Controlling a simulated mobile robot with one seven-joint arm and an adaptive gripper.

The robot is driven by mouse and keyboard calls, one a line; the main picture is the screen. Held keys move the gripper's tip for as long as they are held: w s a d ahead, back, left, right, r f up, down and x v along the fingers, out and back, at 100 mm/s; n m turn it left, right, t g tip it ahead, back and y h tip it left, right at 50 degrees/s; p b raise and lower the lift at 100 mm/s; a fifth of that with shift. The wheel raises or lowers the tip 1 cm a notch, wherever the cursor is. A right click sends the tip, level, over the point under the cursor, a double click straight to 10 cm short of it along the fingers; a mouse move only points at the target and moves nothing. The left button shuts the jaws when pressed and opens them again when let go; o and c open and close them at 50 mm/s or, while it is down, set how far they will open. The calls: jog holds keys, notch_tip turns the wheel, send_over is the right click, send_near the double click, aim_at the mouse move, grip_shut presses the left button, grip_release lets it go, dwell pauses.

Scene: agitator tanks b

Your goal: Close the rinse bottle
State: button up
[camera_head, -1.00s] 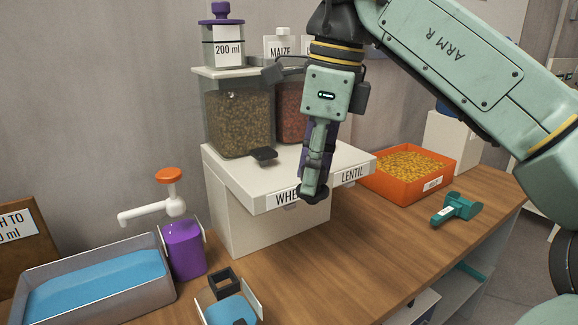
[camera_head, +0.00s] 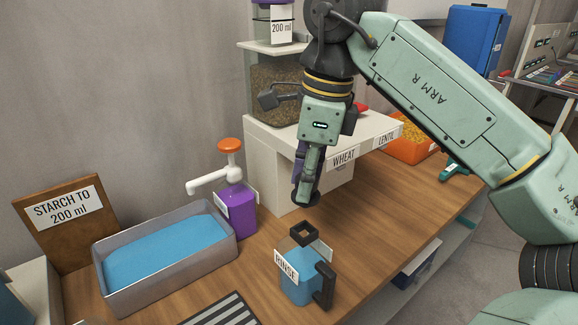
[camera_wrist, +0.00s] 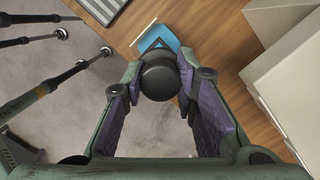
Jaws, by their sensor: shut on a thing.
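The rinse bottle (camera_head: 297,290) stands upright on the wooden bench, with blue contents, a RINSE label and a black handle at its right. Its square black neck (camera_head: 304,233) is open at the top. My gripper (camera_head: 306,192) points down, above and behind the bottle, in front of the white stand. In the wrist view my gripper (camera_wrist: 160,85) is shut on a round black cap (camera_wrist: 159,76). The cap's underside is hidden. Part of the blue bottle (camera_wrist: 156,40) shows beyond the cap, apart from it.
A grey tray of blue material (camera_head: 165,250) and a purple pump bottle (camera_head: 239,212) stand left of the rinse bottle. The white stand (camera_head: 270,170) with dispensers is behind my gripper. A striped mat (camera_head: 225,312) lies at the front edge.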

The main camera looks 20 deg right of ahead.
dwell(0.5)
jog(key=b, duration=0.4)
send_over(304, 237)
jog(key=shift+f, duration=2.6)
jog(key=shift+f+b, duration=0.55)
jog(key=shift+f, duration=0.4)
jog(key=o, duration=1.2)
jog(key=r, duration=0.7)
jog(key=shift+s+d+r, duration=0.25)
jog(key=shift+s+d, duration=0.05)
jog(key=shift+d, duration=0.1)
